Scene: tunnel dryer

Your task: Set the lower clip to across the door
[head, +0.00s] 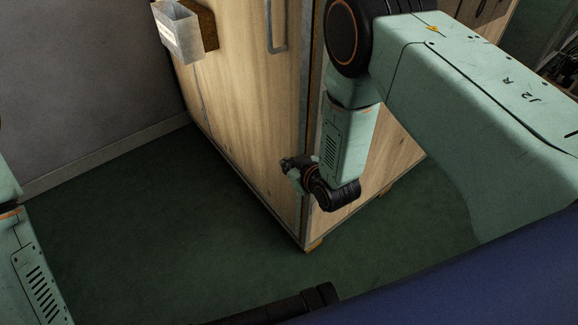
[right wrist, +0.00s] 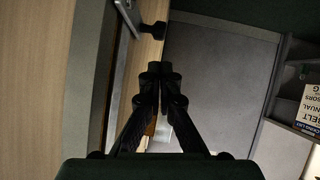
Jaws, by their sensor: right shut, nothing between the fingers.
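The door (head: 245,110) is the pale wooden front of the dryer cabinet, with a grey bar handle (head: 277,35) near its right edge. My right gripper (head: 289,163) is low at the cabinet's front corner, beside the door edge. In the right wrist view its fingers (right wrist: 160,70) are together and empty. A small dark piece (right wrist: 152,30), which looks like a clip, is just beyond the fingertips by a wooden edge, apart from them in the picture. I cannot tell which way it is turned. In the head view I cannot make out the lower clip. My left gripper is out of view.
A grey box (head: 180,32) hangs at the upper left of the cabinet. A grey wall (head: 80,70) stands to the left. Dark green floor (head: 150,210) is clear before the cabinet. A shelf with a printed label (right wrist: 312,105) shows at right in the right wrist view.

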